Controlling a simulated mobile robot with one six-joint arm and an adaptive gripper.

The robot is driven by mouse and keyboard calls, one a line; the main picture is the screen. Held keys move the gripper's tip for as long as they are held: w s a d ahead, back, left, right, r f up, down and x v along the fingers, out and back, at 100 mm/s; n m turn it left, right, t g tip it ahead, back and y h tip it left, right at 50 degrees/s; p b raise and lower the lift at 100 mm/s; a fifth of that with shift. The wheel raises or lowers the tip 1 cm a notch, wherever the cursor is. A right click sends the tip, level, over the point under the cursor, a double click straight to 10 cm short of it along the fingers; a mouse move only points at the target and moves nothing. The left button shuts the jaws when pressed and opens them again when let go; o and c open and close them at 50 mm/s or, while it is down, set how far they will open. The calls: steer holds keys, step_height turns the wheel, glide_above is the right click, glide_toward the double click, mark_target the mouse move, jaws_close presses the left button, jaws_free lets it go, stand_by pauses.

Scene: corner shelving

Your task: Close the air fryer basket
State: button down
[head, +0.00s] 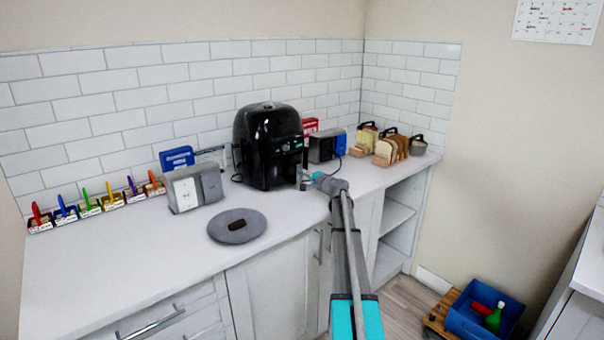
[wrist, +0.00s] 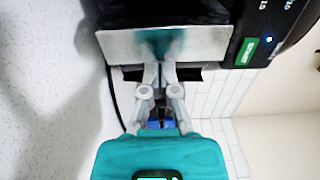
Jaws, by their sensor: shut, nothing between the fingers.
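The black air fryer (head: 268,145) stands upright on the counter against the tiled wall. In the wrist view, a flat grey panel (wrist: 205,45), which looks like the basket front, spans the top, with dark parts behind it and the fryer's control face (wrist: 262,35) to the right. My gripper (head: 311,178) is at the fryer's right front side. In the wrist view, my gripper (wrist: 158,68) has its fingertips together, empty, at the panel's lower edge. Whether they touch the panel, and how far out the basket sits, I cannot tell.
A grey box (head: 193,188) stands left of the fryer. Bread slices (head: 390,150) and a blue-grey appliance (head: 327,146) stand to its right. The front left counter is clear.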

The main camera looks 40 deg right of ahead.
steer(key=s, duration=0.7)
steer(key=s+d, duration=0.1)
steer(key=s, duration=0.2)
steer(key=shift+s, duration=0.2)
stand_by(0.3)
